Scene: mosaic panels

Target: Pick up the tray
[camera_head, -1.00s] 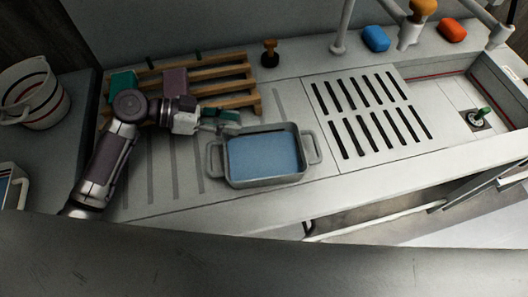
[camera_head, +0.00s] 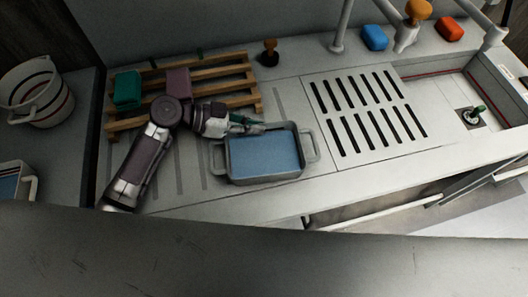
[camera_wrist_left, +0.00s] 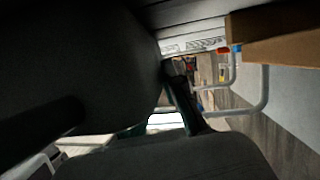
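The tray (camera_head: 268,180) is a grey rectangular pan with a loop handle at each short end and a flat blue inside. It sits level on the pale counter in the head view. My left gripper (camera_head: 252,126) is at its back left corner, just over or against the back rim. The fingers are small and overlap the rim, so I cannot tell whether they touch it or how far apart they are. In the left wrist view dark parts of the gripper (camera_wrist_left: 180,105) fill much of the picture, and the tray cannot be made out clearly. My right gripper is not in view.
A wooden slatted rack (camera_head: 215,88) with a green block (camera_head: 127,90) and a mauve block (camera_head: 178,82) lies behind my left arm. A slotted drain panel (camera_head: 370,112) is right of the tray. A striped bucket (camera_head: 38,95) stands far left. Taps are at the back.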

